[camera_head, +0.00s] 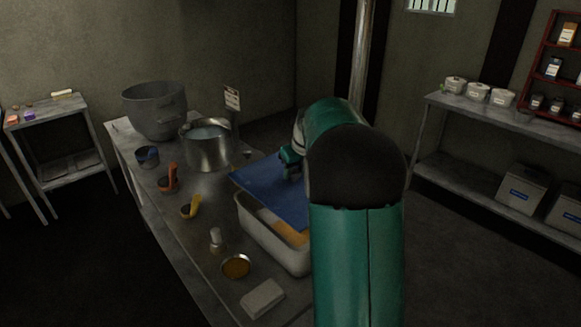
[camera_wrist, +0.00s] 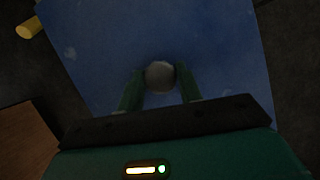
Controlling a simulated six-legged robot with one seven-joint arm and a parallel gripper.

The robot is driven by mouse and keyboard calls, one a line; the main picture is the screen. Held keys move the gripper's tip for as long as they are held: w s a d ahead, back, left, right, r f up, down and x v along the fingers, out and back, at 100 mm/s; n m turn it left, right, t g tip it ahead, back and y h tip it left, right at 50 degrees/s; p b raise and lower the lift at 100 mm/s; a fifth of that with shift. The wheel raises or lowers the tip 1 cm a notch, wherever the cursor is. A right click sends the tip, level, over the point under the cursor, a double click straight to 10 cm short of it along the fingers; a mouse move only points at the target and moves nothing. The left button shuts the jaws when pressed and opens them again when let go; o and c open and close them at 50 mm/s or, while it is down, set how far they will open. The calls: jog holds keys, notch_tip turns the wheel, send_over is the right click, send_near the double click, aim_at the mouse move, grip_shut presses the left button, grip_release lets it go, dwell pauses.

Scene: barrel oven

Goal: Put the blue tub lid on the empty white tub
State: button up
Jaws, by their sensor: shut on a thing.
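The blue tub lid (camera_head: 272,190) is a flat blue sheet, held tilted over the far part of a white tub (camera_head: 262,238) on the bench. My gripper (camera_head: 289,158) is shut on the lid's round grey knob (camera_wrist: 160,76), with one finger on each side in the wrist view. The lid (camera_wrist: 215,45) fills most of that view. The tub's near part is uncovered and shows something orange-brown (camera_head: 287,229) inside. Its far part is hidden by the lid, and its right end by my arm. I cannot tell whether lid and rim touch.
On the bench (camera_head: 205,262) stand a dark pot (camera_head: 155,108), a steel pot (camera_head: 208,146), an orange scoop (camera_head: 168,179), a yellow scoop (camera_head: 190,207), a round tin (camera_head: 236,266) and a pale block (camera_head: 262,298). A side shelf (camera_head: 500,112) holds jars. Dark floor separates them.

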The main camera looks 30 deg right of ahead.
aim_at(297, 182)
jog(key=shift+s+d+f, duration=0.1)
jog(key=shift+f, duration=1.05)
jog(key=shift+s+f, duration=0.1)
jog(key=shift+f, duration=1)
jog(key=shift+w+f, duration=0.1)
jog(key=shift+f, duration=0.75)
jog(key=shift+w+f, duration=0.1)
jog(key=shift+f, duration=0.5)
jog(key=o, duration=1.3)
jog(key=shift+c, duration=0.2)
jog(key=v, duration=1.4)
jog(key=shift+f, duration=0.1)
